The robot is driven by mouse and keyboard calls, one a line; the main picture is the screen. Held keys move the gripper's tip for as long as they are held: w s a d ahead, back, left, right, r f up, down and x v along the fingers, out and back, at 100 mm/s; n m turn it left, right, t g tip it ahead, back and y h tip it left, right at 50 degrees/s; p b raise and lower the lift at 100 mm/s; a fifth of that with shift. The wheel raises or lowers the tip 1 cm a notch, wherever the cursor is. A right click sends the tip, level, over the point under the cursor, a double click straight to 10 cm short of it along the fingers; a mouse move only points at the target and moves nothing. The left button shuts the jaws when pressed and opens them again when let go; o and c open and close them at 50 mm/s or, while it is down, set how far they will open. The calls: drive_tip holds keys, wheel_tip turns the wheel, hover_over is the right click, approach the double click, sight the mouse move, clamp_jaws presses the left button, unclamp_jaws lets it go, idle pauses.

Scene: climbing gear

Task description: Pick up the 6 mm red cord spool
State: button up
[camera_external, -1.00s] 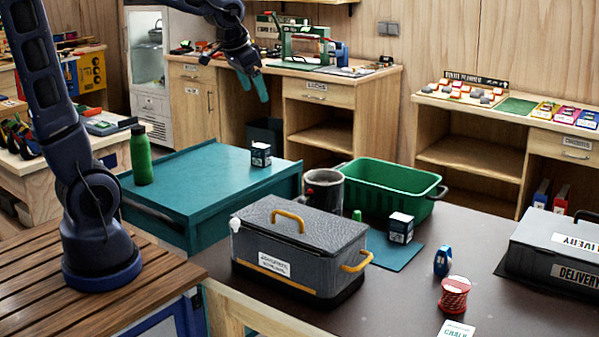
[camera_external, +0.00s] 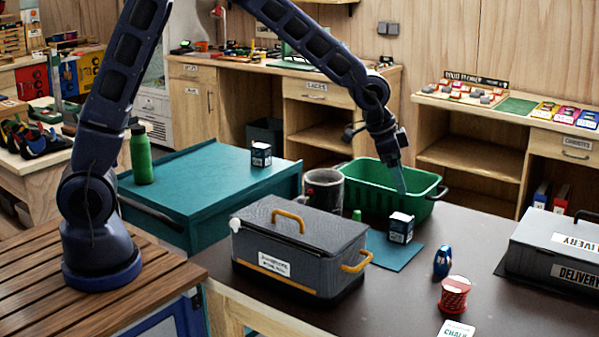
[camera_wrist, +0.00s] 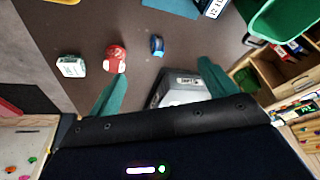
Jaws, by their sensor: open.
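A blue item (camera_external: 442,260) stands just behind the spool, and a white chalk box (camera_external: 456,330) lies in front. A grey delivery case (camera_external: 560,245) is at right. A grey cooler box (camera_external: 300,245), a dark box (camera_external: 401,228) and a green bin (camera_external: 370,190) stand left and behind.

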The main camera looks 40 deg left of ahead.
sight(457, 293)
drive_tip(key=s+d+f+m, duration=0.1)
drive_tip(key=s+d+f, duration=0.1)
drive_tip(key=d+f, duration=0.2)
drive_tip(key=s+d+f+m+g, duration=0.1)
drive_tip(key=s+d+f, duration=0.1)
drive_tip(key=d+f, duration=0.3)
drive_tip(key=s+d+f, duration=0.2)
drive_tip(key=d+f, duration=0.2)
drive_tip(key=d, duration=0.3)
drive_tip(key=shift+s+d+f+m+g+h, duration=0.25)
drive_tip(key=shift+s+d+m+g+h, duration=0.05)
drive_tip(key=shift+s+d+m+h, duration=0.1)
drive_tip(key=x, duration=1)
drive_tip(key=c, duration=1.1)
drive_tip(key=shift+r, duration=0.1)
